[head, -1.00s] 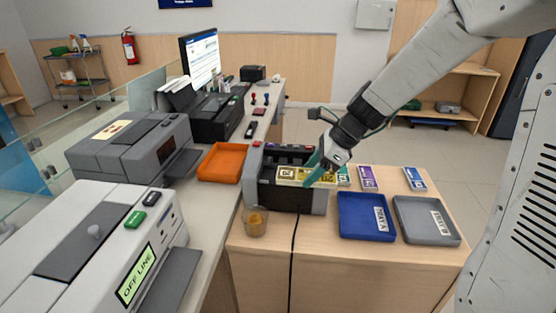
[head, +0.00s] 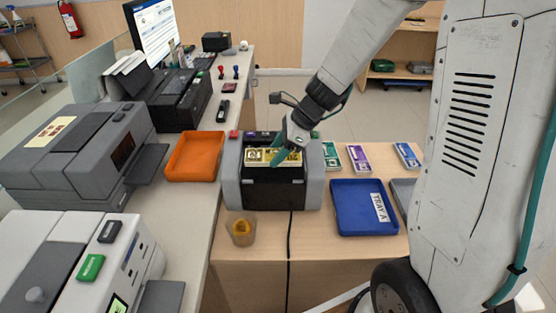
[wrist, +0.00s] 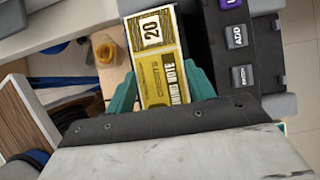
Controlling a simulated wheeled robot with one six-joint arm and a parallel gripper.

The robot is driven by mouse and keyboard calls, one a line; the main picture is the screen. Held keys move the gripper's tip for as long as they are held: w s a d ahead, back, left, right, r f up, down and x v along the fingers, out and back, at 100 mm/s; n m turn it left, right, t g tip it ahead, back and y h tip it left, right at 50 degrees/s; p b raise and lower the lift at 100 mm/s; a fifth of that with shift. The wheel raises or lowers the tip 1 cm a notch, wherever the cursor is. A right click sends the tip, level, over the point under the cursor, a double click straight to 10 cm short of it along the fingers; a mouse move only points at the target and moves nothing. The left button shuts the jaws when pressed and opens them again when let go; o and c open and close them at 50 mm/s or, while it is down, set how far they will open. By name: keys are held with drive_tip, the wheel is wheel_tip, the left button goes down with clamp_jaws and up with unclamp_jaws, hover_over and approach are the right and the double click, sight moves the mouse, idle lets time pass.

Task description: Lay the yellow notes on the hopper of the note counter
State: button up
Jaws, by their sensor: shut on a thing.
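The yellow notes (head: 256,156) are a flat bundle marked 20, with a pale band. My gripper (head: 285,160) is shut on them, and its teal fingers grip both sides in the wrist view (wrist: 160,85). The note counter (head: 313,190) is a grey and black machine on the wooden table. In the head view the notes appear at the top front of the counter. In the wrist view the counter's dark key panel (wrist: 215,45) is right of the notes. The hopper is largely hidden behind the notes and gripper; I cannot tell whether they touch it.
An orange tray (head: 194,176) is left of the counter and a blue tray (head: 350,222) right. A cup (head: 241,232) stands near the front left, beside a black cable (head: 289,245). Purple notes (head: 358,158) and other bundles lie behind the blue tray. My body partly hides a grey tray (head: 402,193).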

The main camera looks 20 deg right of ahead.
drive_tip(key=shift+d+f, duration=0.1)
drive_tip(key=shift+f, duration=1.7)
drive_tip(key=o, duration=1)
drive_tip(key=shift+f, duration=0.1)
drive_tip(key=v, duration=1.2)
drive_tip(key=s+a+r+n+h, duration=0.1)
drive_tip(key=s+r+n+h, duration=0.1)
drive_tip(key=s+n, duration=0.5)
drive_tip(key=s+a+r+n+h, duration=0.1)
drive_tip(key=s+r+n, duration=0.3)
drive_tip(key=s+n, duration=0.4)
drive_tip(key=s+a+r+n+g+h, duration=0.1)
drive_tip(key=s+r+n+h, duration=0.2)
drive_tip(key=s+n, duration=0.4)
drive_tip(key=shift+s, duration=1.4)
